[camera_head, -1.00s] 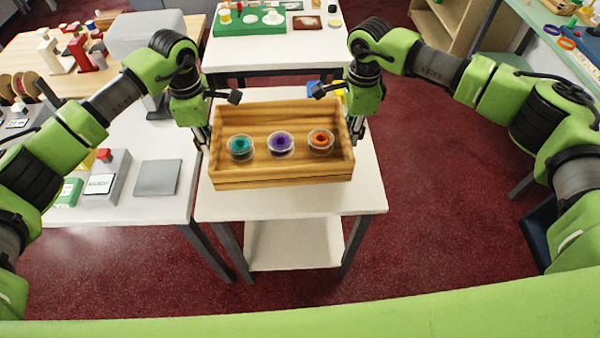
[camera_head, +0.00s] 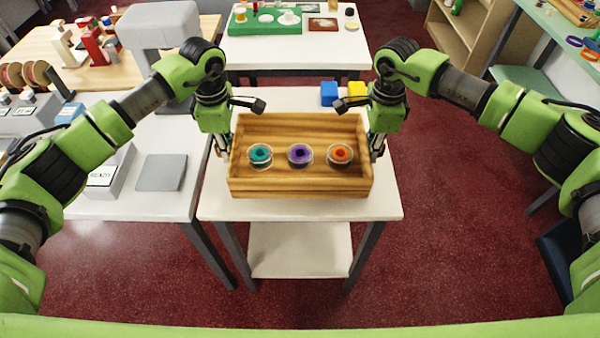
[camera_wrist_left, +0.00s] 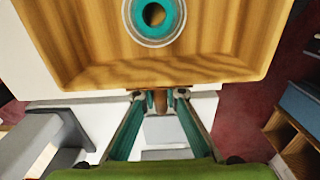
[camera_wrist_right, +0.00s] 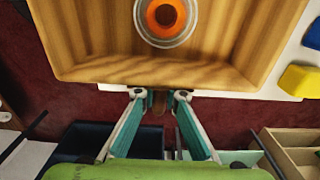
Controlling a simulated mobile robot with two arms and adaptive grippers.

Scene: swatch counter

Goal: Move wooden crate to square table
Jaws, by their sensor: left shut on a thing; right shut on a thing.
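The wooden crate (camera_head: 300,187) is a pale brown open box, level, at the white table with a lower shelf (camera_head: 385,205). I cannot tell whether its underside touches the tabletop. Inside sit three clear round dishes in a row: teal (camera_head: 260,155), purple (camera_head: 300,155) and orange (camera_head: 340,154). My left gripper (camera_head: 226,146) is shut on the crate's left side. My right gripper (camera_head: 376,148) is shut on its right side. The wrist views show the left fingers (camera_wrist_left: 160,98) and right fingers (camera_wrist_right: 160,98) at the crate wall's outer edge.
A blue block (camera_head: 328,94) and a yellow block (camera_head: 354,91) are behind the crate. A white counter with a grey pad (camera_head: 162,172) adjoins at left. Another white table (camera_head: 290,52) with a green tray (camera_head: 267,21) stands behind. Red floor is open at right.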

